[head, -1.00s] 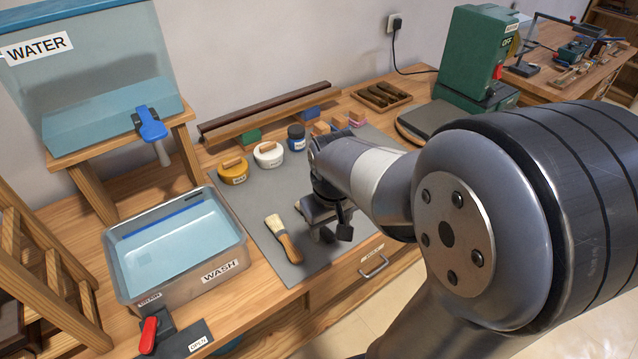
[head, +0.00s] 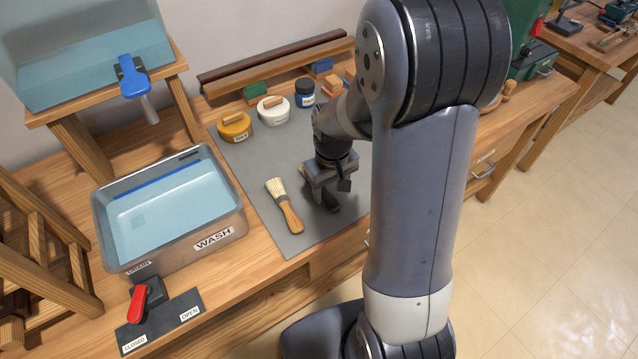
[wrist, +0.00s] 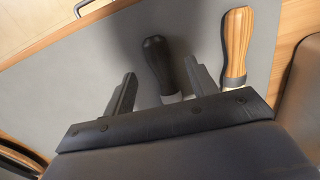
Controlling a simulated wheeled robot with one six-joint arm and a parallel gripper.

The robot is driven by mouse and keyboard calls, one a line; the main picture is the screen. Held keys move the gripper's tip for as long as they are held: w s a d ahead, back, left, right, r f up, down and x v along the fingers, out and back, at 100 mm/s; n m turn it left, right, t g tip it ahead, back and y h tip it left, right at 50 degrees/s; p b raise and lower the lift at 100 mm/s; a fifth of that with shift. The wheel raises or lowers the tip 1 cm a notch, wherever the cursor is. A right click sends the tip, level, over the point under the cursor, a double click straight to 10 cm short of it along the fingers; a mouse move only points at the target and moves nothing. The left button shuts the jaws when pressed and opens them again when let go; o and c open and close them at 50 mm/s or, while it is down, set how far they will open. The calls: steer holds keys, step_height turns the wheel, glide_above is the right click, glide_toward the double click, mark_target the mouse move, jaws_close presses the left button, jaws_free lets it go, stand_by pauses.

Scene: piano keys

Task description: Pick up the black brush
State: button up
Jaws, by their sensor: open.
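The black brush (wrist: 157,60) lies on the grey mat, its rounded black handle showing in the wrist view with a bit of pale metal collar. Its bristle end is hidden behind my gripper's body. My gripper (wrist: 160,70) is open, and its two fingers lie on either side of the black handle in the picture, with nothing held. In the head view my gripper (head: 328,188) is low over the mat and largely covers the black brush. I cannot tell whether the fingers touch the handle.
A wooden-handled brush (head: 288,212) lies close to the left of my gripper; its handle (wrist: 237,45) also shows in the wrist view. A WASH basin (head: 225,225) stands left of the mat (head: 262,190). Yellow (head: 234,130), white (head: 273,112) and blue (head: 304,95) jars stand behind.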

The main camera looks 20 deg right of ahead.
mark_target(331, 199)
steer(key=shift+s+f, duration=0.1)
steer(key=shift+f, duration=1.55)
steer(key=shift+c, duration=0.5)
steer(key=c, duration=1)
steer(key=shift+o, duration=0.2)
